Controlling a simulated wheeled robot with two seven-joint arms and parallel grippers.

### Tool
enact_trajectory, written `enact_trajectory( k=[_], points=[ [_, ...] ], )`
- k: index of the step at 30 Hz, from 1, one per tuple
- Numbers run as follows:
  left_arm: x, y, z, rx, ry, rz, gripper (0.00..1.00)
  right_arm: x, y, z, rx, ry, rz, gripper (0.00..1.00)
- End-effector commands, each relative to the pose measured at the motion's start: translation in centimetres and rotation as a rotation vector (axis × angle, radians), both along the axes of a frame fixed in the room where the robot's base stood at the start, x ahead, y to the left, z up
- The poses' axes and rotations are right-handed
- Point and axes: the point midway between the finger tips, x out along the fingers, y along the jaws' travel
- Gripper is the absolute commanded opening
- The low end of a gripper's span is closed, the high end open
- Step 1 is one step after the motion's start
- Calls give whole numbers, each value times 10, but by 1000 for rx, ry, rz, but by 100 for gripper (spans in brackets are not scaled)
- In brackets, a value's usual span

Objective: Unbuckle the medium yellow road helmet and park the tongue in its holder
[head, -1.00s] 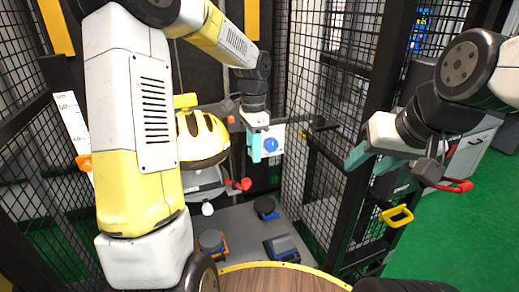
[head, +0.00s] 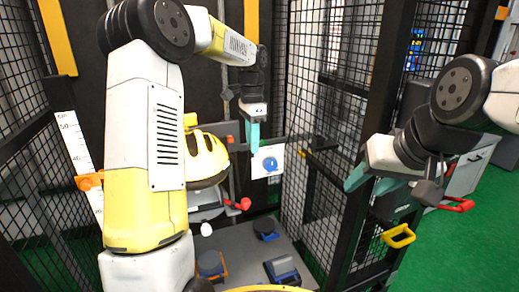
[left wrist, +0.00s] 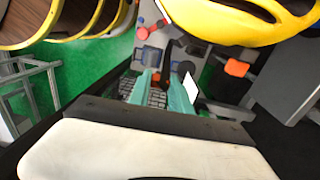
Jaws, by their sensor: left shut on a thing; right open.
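The yellow helmet (head: 208,158) with black vents sits left of centre in the head view, partly behind my left arm. Its yellow shell also fills the top of the left wrist view (left wrist: 225,20). My left gripper (head: 254,138) hangs to the right of the helmet, fingers down and apart from the shell. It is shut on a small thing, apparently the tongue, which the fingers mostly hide. Its teal fingers also show in the left wrist view (left wrist: 164,90). My right gripper (head: 368,183) is open and empty at the right, away from the helmet. I cannot make out the strap or holder.
A white panel with a blue disc (head: 268,163) is just below and right of my left gripper. A red knob (head: 243,204) juts out below the helmet. Mesh cage walls (head: 300,100) and a black post (head: 370,120) stand between my grippers. Blue blocks (head: 281,270) lie on the grey base.

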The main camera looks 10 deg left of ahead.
Motion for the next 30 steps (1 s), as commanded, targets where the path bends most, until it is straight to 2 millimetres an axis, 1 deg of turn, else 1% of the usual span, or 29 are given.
enact_trajectory(
  k=[1,6,11,14,18,21,24,30],
  points=[
    [4,0,3,-1,-3,0,5,0,0,0,0,0,0,45],
    [13,2,12,0,-1,0,5,0,0,0,0,0,0,45],
    [16,5,15,0,-1,0,5,0,0,0,0,0,0,45],
    [19,21,19,0,-2,5,5,0,0,0,0,0,0,45],
    [23,52,26,2,0,5,5,0,0,0,0,0,0,45],
    [23,65,28,3,1,2,5,0,0,0,0,0,0,45],
    [23,69,26,2,2,-1,5,0,0,0,0,0,0,45],
    [23,69,17,3,3,0,5,0,0,0,0,0,0,45]
  ],
)
